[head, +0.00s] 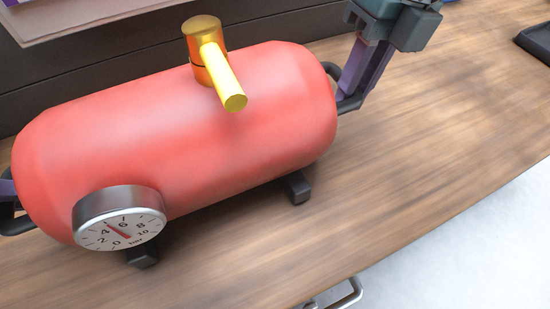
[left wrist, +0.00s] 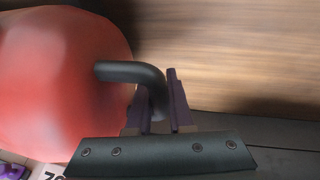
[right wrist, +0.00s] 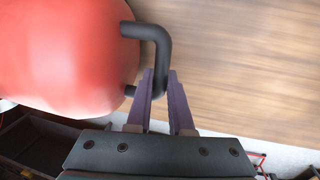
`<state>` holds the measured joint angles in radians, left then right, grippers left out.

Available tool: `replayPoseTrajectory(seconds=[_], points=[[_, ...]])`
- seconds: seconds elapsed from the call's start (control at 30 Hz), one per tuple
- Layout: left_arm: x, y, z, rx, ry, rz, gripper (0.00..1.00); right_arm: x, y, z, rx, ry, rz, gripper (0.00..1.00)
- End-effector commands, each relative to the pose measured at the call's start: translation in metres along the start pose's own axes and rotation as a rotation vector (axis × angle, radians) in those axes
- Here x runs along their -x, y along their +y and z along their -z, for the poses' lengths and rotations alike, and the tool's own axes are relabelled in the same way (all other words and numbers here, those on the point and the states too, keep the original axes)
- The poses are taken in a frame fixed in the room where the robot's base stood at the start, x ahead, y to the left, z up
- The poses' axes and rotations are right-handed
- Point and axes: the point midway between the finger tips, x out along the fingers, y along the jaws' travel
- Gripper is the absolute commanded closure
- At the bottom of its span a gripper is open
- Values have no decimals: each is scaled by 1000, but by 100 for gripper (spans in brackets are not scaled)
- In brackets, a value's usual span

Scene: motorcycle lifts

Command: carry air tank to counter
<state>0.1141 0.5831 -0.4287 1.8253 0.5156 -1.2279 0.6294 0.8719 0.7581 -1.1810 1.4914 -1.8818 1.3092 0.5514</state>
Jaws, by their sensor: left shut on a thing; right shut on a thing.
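The red air tank (head: 190,130) lies lengthwise over the wooden counter (head: 420,130). It has a gauge (head: 120,218), a yellow and orange valve (head: 215,65) on top and black feet. I cannot tell for sure whether the feet touch the wood. My right gripper (head: 355,90) is shut on the black handle at the tank's right end; that handle (right wrist: 155,35) also shows in the right wrist view. My left gripper (left wrist: 163,105) is shut on the handle (left wrist: 125,72) at the other end. In the head view only a sliver of the left gripper shows at the left edge.
A dark wall panel (head: 60,85) runs behind the counter. A dark tray-like object (head: 537,38) lies at the upper right. A metal handle (head: 340,296) shows below the counter's front edge. The wood to the right of the tank is clear.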

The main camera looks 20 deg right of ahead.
Motion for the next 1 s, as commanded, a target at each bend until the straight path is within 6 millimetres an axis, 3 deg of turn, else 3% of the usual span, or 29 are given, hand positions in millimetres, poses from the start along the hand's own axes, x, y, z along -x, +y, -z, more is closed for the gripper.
replayPoseTrajectory(seconds=[0.1,0.13,0.4,0.77,1.0], points=[[-10,-2,-3,0,4,0,100,-10,-2,-1,0,-4,0,100],[-10,-3,-4,0,-1,2,79,-11,-3,0,-1,-1,1,79],[-8,-2,-3,0,0,1,50,-8,-2,0,0,0,1,50],[1,-2,-2,0,3,-2,50,-8,-2,0,0,0,0,50],[45,-2,-2,-2,4,0,50,-8,-2,0,0,0,0,50]])
